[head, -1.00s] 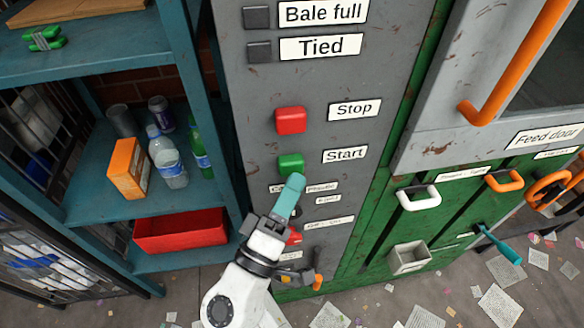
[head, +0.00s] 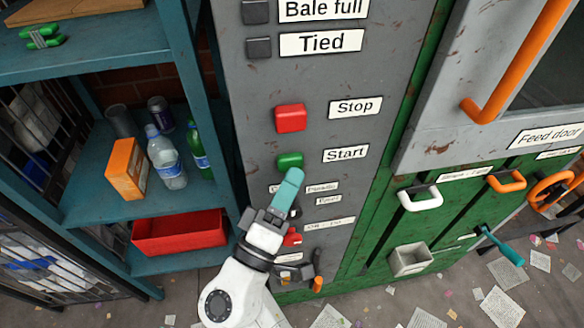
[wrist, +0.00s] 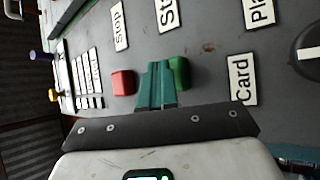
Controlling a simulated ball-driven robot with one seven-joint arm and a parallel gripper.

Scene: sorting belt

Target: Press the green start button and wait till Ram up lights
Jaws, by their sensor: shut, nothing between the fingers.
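The green start button (head: 290,161) sits on the grey control panel (head: 375,70), left of its "Start" label (head: 345,154). My gripper (head: 292,176) is shut and empty, with its teal fingers together just below the button in the head view. In the wrist view the fingertips of my gripper (wrist: 159,66) overlap the left edge of the green button (wrist: 180,74). I cannot tell whether they touch it. The lamps beside "Bale full" (head: 256,12) and "Tied" (head: 259,47) are dark. No "Ram up" lamp shows in the head view.
The red stop button (head: 290,118) is just above the start button. Below my fingers are smaller labels and a red control (head: 292,238). A teal shelf (head: 85,205) with bottles and a red bin (head: 180,232) stands at left. The feed door's orange handle (head: 515,62) is at right.

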